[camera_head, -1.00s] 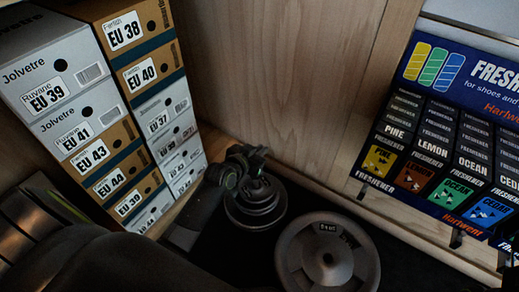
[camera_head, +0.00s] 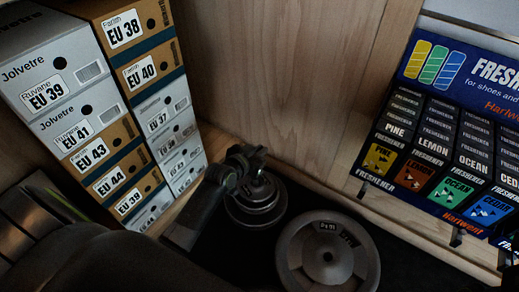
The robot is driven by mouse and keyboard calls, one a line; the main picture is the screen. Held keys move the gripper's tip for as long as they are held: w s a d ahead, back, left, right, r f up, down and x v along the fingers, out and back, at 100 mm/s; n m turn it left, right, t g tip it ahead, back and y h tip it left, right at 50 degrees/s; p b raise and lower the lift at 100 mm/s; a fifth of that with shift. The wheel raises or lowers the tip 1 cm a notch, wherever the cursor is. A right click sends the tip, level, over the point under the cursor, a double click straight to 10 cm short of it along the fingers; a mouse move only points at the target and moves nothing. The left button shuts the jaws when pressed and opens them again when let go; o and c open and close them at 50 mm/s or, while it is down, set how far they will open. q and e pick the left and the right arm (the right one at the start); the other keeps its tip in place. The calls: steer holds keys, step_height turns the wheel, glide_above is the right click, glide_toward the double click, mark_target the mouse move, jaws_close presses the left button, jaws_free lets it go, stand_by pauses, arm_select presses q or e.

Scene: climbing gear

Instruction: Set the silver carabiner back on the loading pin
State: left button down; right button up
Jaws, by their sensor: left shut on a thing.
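The loading pin (camera_head: 258,205) stands low in the middle of the view, with dark round discs stacked at its base. My left gripper (camera_head: 252,160) comes in from the lower left and is over the top of the pin. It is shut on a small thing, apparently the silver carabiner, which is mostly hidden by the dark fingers. I cannot tell whether the carabiner touches the pin or goes through its top. My right gripper is not in view.
A round weight plate (camera_head: 305,262) lies just right of the pin. Stacked shoe boxes (camera_head: 105,135) stand close on the left. A freshener display (camera_head: 440,150) is at the right. A wooden wall (camera_head: 275,75) closes off the back.

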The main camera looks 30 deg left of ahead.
arm_select(q)
steer(key=shift+f, duration=0.2)
steer(key=c, duration=1.8)
jaws_free()
steer(key=shift+p+v, duration=0.85)
steer(key=shift+v, duration=0.45)
steer(key=p+v, duration=0.3)
steer(key=v, duration=0.5)
steer(key=shift+s+a+p, duration=0.1)
steer(key=shift+s+p, duration=0.1)
steer(key=shift+p, duration=0.2)
